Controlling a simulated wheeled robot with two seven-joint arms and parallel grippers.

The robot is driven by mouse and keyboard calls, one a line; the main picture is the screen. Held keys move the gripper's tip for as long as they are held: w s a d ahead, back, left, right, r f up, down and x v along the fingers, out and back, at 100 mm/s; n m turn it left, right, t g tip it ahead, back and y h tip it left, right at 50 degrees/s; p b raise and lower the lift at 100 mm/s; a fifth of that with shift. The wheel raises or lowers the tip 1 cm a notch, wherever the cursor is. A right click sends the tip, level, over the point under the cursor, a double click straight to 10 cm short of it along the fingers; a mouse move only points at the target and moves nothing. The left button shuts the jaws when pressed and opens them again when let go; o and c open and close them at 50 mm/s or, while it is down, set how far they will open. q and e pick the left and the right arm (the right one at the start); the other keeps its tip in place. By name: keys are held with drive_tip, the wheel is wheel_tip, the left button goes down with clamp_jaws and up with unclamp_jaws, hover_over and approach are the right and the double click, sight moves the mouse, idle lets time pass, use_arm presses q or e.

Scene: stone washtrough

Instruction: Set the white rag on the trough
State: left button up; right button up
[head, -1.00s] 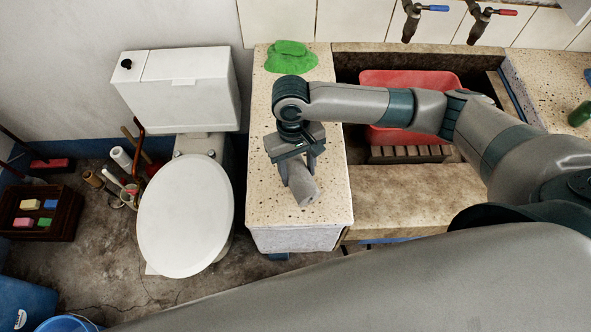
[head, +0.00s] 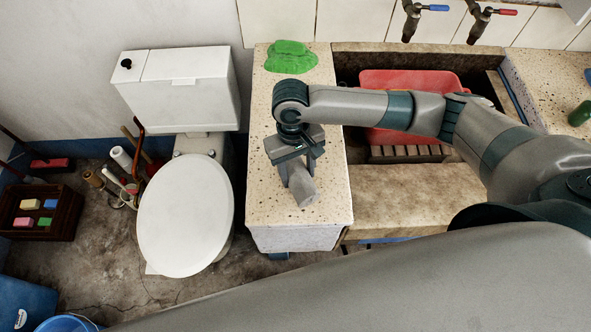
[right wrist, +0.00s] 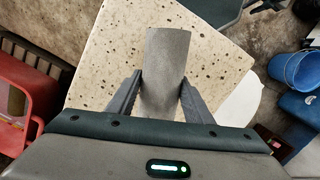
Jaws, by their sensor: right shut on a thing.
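My right gripper (head: 297,168) is shut on a short, grey, blocky or rolled piece (head: 303,190), which may be the white rag but looks grey here. In the right wrist view the piece (right wrist: 166,60) sits between the two fingers (right wrist: 160,92) and sticks out past their tips. It is over the speckled stone ledge (head: 262,200) at the left of the trough (head: 420,190). I cannot tell whether it touches the stone. My left gripper is not in view.
A crumpled green cloth (head: 290,57) lies at the back of the ledge. A red basin (head: 425,80) stands in the trough, partly behind my right arm. A toilet (head: 186,215) stands left of the ledge. The ledge's front part is bare around the held piece.

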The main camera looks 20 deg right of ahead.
sight(293, 162)
drive_tip(key=shift+f, duration=0.15)
drive_tip(key=o, duration=1.3)
drive_tip(key=shift+c, duration=0.2)
wheel_tip(293, 162, up, 17)
drive_tip(key=w+b, duration=0.1)
drive_tip(key=w, duration=0.1)
drive_tip(key=shift+w+a+r+b, duration=0.2)
drive_tip(key=shift+w+a+b, duration=0.05)
drive_tip(key=shift+b, duration=0.15)
